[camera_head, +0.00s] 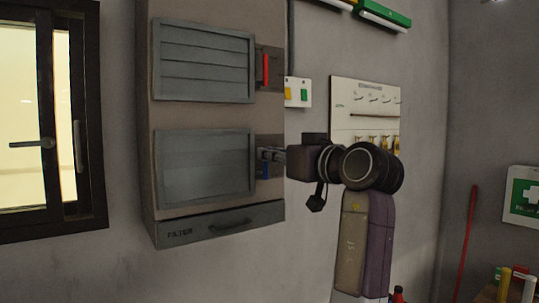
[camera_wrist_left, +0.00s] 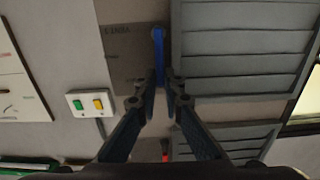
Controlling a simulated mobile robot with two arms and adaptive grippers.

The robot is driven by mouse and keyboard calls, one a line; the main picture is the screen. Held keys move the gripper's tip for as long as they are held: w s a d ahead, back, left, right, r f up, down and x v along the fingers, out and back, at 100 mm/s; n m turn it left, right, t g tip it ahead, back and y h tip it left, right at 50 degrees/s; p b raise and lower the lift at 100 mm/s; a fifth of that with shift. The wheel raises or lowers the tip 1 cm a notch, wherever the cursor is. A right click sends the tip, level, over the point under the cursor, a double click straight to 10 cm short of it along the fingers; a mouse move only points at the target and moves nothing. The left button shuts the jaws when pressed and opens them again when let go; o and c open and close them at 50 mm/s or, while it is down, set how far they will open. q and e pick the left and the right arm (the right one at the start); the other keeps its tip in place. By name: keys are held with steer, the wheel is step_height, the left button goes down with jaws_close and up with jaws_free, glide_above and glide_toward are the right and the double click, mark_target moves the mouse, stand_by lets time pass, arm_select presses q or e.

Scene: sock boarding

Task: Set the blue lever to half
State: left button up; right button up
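The blue lever (camera_head: 264,170) is on a dark plate (camera_head: 268,142) at the right side of the grey filter cabinet, beside the lower louvred panel. In the left wrist view, which looks upside down, the blue lever (camera_wrist_left: 158,45) runs up from between the fingertips. My left gripper (camera_head: 272,155) is at the lever; in the wrist view its fingers (camera_wrist_left: 160,78) close in on both sides of the lever's end, seemingly touching it. The fingers partly cover the lever in the head view. My right gripper is not in view.
A red lever (camera_head: 266,69) sits above, beside the upper louvred panel (camera_head: 204,60). A switch box (camera_head: 298,92) with yellow and green buttons and a white hook board (camera_head: 366,95) are on the wall to the right. A window (camera_head: 40,120) is at the left.

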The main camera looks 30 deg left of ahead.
arm_select(q)
jaws_close()
steer(key=shift+w+d+f+m+p, duration=0.2)
steer(key=shift+w+m, duration=0.25)
steer(key=shift+m, duration=0.7)
steer(key=shift+w+d+f+m+p, duration=0.15)
steer(key=shift+w+m+p, duration=0.25)
steer(key=shift+m, duration=0.7)
steer(key=shift+w+d+f+m+p, duration=0.15)
steer(key=shift+w+m, duration=0.35)
steer(key=shift+m, duration=0.65)
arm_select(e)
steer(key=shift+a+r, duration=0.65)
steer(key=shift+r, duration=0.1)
arm_select(q)
steer(key=shift+o, duration=2.2)
jaws_free()
steer(key=shift+o, duration=0.6)
steer(key=shift+w+a, duration=0.1)
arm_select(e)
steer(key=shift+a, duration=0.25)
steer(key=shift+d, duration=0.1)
